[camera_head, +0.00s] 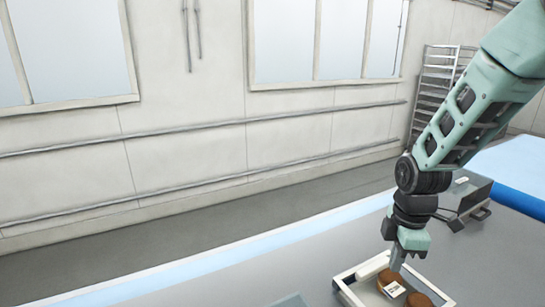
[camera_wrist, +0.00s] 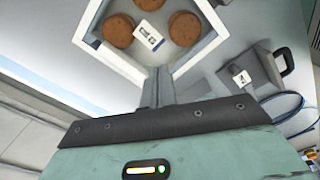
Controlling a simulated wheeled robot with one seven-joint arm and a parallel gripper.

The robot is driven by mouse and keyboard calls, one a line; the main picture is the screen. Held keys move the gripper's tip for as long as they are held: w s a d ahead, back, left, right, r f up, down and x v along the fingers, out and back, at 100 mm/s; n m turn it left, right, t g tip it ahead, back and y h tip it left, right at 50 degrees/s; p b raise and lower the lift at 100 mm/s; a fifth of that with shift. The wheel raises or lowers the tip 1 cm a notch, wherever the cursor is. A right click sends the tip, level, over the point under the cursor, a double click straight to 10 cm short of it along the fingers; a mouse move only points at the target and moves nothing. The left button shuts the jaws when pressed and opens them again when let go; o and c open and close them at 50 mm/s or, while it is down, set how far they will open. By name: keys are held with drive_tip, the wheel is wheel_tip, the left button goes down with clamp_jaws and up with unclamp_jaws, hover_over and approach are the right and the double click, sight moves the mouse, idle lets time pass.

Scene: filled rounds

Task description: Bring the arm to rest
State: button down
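My arm reaches down from the upper right in the head view. My gripper (camera_head: 397,262) points downward above a white-rimmed tray (camera_head: 346,288). In the wrist view my gripper (camera_wrist: 158,72) shows its two fingers close together, with nothing seen between them. The tray (camera_wrist: 92,22) holds brown rounds (camera_wrist: 119,31) and a small white card with dark print (camera_wrist: 149,36).
A grey case with a dark handle (camera_head: 467,197) stands on the grey table (camera_head: 255,281), right of my gripper. A blue-edged surface (camera_head: 520,200) lies at the far right. A rack (camera_head: 433,80) stands by the back wall. The table left of the tray looks mostly clear.

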drive_tip(key=s+a+m+b, duration=0.4)
drive_tip(key=s+a, duration=0.4)
drive_tip(key=s, duration=0.2)
drive_tip(key=s+a+f+m+b, duration=0.1)
drive_tip(key=s+a+m+b, duration=0.3)
drive_tip(key=s+a, duration=0.4)
drive_tip(key=s+b, duration=0.1)
drive_tip(key=s, duration=0.2)
drive_tip(key=shift+f, duration=0.25)
drive_tip(key=shift+a, duration=0.1)
